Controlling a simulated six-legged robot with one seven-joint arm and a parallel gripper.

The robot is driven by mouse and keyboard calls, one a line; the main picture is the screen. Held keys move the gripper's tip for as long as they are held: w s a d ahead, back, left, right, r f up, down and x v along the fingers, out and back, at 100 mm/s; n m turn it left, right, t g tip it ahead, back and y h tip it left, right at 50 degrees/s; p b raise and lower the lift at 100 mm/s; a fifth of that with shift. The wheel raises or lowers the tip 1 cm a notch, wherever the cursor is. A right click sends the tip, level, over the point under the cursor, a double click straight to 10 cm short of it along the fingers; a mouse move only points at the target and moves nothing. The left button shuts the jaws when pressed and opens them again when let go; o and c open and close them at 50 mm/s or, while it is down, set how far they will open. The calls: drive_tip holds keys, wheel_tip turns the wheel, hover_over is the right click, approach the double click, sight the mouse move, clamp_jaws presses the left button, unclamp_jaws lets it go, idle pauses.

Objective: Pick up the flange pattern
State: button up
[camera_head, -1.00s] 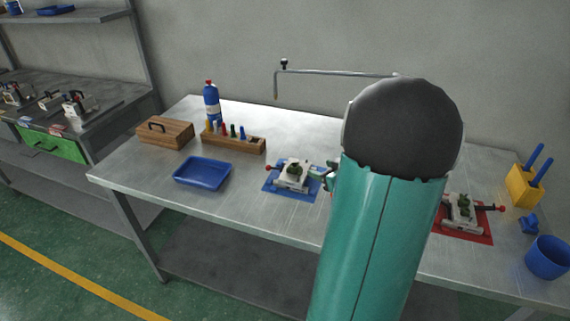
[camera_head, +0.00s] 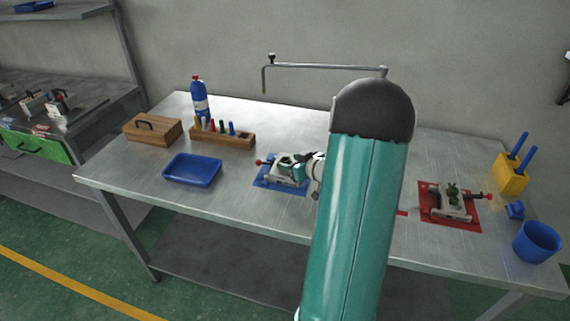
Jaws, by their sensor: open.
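A pale clamp fixture with a red knob (camera_head: 259,162) stands on a blue mat (camera_head: 266,184) left of my arm. A small green part sat on this fixture earlier; my gripper now covers most of that spot. My gripper (camera_head: 288,162) is open, low over the fixture. Its fingertips are small here, and I cannot tell whether they touch the part. A second pale fixture (camera_head: 450,213) stands on a red mat (camera_head: 468,222) to the right, with a dark green part (camera_head: 453,193) on it. I cannot tell which green part is the flange pattern.
A blue tray (camera_head: 192,170), a wooden box (camera_head: 152,130), a wooden tool rack (camera_head: 222,138) and a blue bottle (camera_head: 200,101) stand at left. A yellow holder (camera_head: 510,180) and blue cup (camera_head: 537,243) are at right. A metal rail (camera_head: 325,67) spans the back.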

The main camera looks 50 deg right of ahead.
drive_tip(key=shift+x, duration=1.1)
drive_tip(key=c, duration=1)
drive_tip(key=shift+c, duration=0.2)
